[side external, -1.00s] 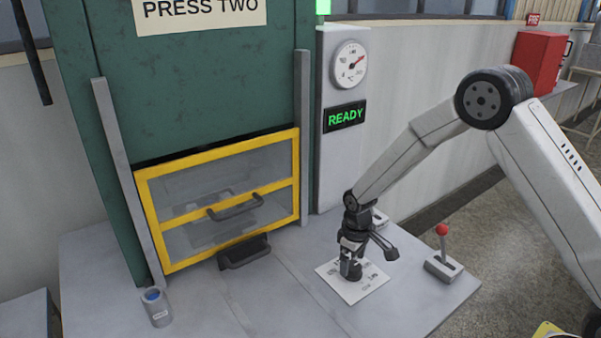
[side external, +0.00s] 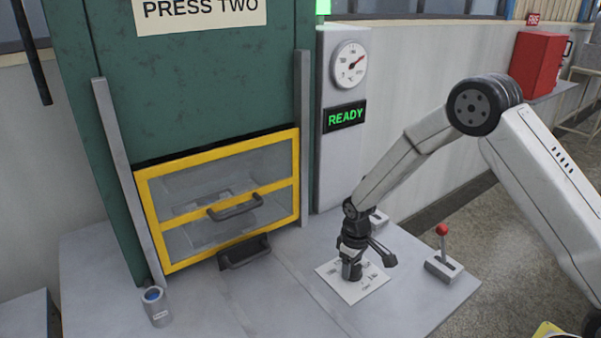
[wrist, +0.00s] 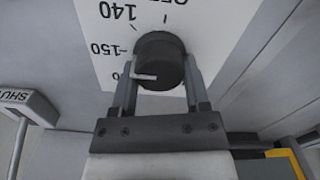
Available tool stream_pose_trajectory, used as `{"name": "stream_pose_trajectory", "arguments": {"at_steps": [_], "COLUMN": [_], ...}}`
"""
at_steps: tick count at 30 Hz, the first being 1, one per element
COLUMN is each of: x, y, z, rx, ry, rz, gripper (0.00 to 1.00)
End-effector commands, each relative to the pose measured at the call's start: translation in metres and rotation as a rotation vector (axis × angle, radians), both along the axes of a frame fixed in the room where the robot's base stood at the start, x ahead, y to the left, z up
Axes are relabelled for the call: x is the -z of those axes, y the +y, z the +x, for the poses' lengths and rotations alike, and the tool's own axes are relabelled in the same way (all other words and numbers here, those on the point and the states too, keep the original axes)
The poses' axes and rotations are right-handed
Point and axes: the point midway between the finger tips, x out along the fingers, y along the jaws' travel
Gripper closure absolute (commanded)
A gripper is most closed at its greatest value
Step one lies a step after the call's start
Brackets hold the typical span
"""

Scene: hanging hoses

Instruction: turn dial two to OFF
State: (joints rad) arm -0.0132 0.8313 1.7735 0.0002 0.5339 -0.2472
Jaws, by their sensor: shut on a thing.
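The dial is a black round knob (wrist: 160,58) on a white plate (wrist: 215,25) printed with numbers. In the wrist view its white pointer mark points left, close to a partly hidden number below "-150". "140" and part of an "OFF" label, cut by the frame's top edge, also show. My gripper (wrist: 162,84) has one finger on each side of the knob and is shut on it. In the side view my gripper (side external: 352,258) points down at the plate (side external: 366,290), mostly hiding the knob. The dial's own number is not readable.
A red-knobbed lever (side external: 442,252) stands right of the plate. Press two's yellow-framed guard (side external: 222,200) is at the left, with a small grey can (side external: 156,307) before it. A gauge (side external: 350,65) and green READY sign (side external: 346,117) are behind. A "SHU..." labelled block (wrist: 25,103) shows in the wrist view.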

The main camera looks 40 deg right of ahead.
Motion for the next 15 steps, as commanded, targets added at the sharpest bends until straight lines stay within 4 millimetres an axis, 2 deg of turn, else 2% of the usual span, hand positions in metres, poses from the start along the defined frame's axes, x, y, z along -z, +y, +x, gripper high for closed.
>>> {"name": "stream_pose_trajectory", "arguments": {"at_steps": [8, 15], "x": [-0.0002, 0.0000], "y": [-0.0009, -0.0014], "z": [-0.0001, -0.0005], "rx": [0.048, 0.175], "ry": [0.002, 0.004], "rz": [0.000, -0.001], "gripper": [0.99, 0.99]}}
